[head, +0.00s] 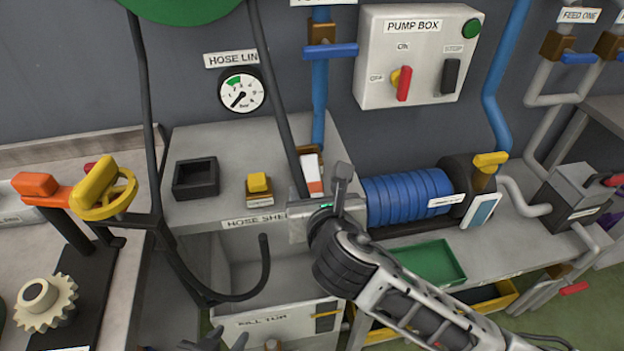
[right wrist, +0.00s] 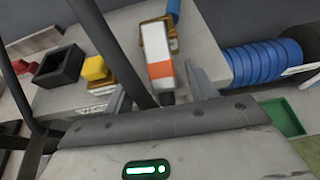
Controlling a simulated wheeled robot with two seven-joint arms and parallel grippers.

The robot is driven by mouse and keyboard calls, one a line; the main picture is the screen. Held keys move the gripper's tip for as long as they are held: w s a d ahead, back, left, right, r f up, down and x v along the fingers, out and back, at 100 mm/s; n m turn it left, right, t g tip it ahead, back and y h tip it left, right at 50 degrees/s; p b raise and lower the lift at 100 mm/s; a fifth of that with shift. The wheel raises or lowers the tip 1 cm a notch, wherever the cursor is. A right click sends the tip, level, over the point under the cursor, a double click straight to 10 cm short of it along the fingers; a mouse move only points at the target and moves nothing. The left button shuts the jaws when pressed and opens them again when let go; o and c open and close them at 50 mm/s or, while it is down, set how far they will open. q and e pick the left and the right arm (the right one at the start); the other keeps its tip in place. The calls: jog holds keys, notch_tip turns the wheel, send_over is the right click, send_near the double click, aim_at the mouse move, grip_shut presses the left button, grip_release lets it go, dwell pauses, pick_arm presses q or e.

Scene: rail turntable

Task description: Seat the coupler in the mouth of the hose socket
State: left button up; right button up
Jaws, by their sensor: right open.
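The coupler, which I take to be the white block with an orange band (head: 312,175), stands at the right end of the hose shelf. In the right wrist view the coupler (right wrist: 157,55) is ahead, between the finger lines. My right gripper (head: 326,192) is open beside it; its fingers (right wrist: 160,95) stand apart and I see no grip. The hose socket is probably the square black open-topped holder (head: 195,178) on the shelf's left; its mouth looks empty. It also shows in the right wrist view (right wrist: 62,66). My left gripper (head: 227,342) barely shows at the bottom edge.
A yellow block (head: 258,182) sits between holder and coupler. A black hose (head: 270,85) hangs down close to my right gripper. A grey tub (head: 290,312) and green tray (head: 430,262) lie below. A yellow handwheel (head: 104,190) stands left.

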aim_at(314, 188)
jog(key=x, duration=0.3)
jog(key=shift+w+f, duration=0.15)
jog(key=shift+w, duration=0.1)
grip_shut()
